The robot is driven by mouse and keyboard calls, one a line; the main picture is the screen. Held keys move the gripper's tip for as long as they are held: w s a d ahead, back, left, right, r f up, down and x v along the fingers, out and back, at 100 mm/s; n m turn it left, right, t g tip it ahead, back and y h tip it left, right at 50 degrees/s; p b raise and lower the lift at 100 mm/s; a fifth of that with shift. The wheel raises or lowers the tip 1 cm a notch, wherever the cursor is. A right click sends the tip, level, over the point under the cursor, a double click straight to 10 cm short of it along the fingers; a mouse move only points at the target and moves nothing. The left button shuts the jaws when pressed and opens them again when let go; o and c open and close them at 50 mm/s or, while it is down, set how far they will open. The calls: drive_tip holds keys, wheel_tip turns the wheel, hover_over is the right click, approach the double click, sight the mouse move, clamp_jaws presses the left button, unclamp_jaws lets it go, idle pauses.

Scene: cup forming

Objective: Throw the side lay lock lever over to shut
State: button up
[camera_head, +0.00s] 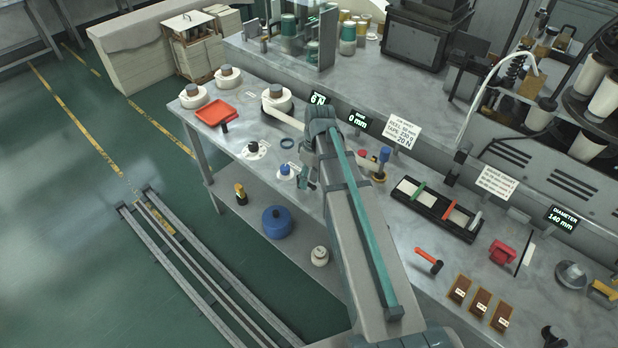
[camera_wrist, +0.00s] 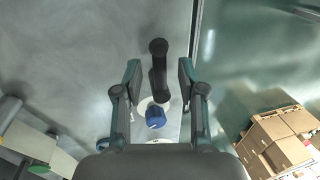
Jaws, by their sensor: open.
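In the wrist view, a black lever with a rounded end (camera_wrist: 158,72) lies between the two fingers of my gripper (camera_wrist: 158,75). The fingers are open, with a visible gap on each side of the lever. A blue knob (camera_wrist: 155,116) on a white round base sits just below the lever in the picture. My arm hides part of the bench there, and I cannot make out the black lever in that view.
A black knob on a white disc (camera_head: 252,148) and a dark ring (camera_head: 288,143) are nearby on the bench. A red tray (camera_head: 213,112) lies to the left. A black tray (camera_head: 436,208), an orange-handled hammer (camera_head: 428,260) and brown blocks (camera_head: 480,302) lie to the right.

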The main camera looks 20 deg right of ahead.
clamp_jaws()
drive_tip(key=shift+w+d+n, duration=0.1)
drive_tip(key=shift+n, duration=0.2)
drive_tip(key=n, duration=0.2)
drive_tip(key=shift+w+d+n+g, duration=0.25)
drive_tip(key=shift+w+n+g, duration=0.05)
drive_tip(key=shift+w, duration=0.1)
drive_tip(key=n, duration=0.2)
drive_tip(key=w+n+h, duration=0.1)
drive_tip(key=shift+d+n+b, duration=0.3)
drive_tip(key=shift+n+b, duration=0.05)
drive_tip(key=shift+n, duration=0.05)
drive_tip(key=n, duration=0.1)
drive_tip(key=w+n, duration=0.1)
drive_tip(key=n, duration=0.1)
drive_tip(key=n+h, duration=0.1)
drive_tip(key=n, duration=0.1)
drive_tip(key=shift+w+g, duration=0.3)
drive_tip(key=n, duration=0.2)
drive_tip(key=w+n, duration=0.1)
drive_tip(key=n, duration=0.1)
drive_tip(key=n+h, duration=0.1)
drive_tip(key=n, duration=0.1)
drive_tip(key=shift+w+a, duration=0.25)
drive_tip(key=shift+a, duration=0.05)
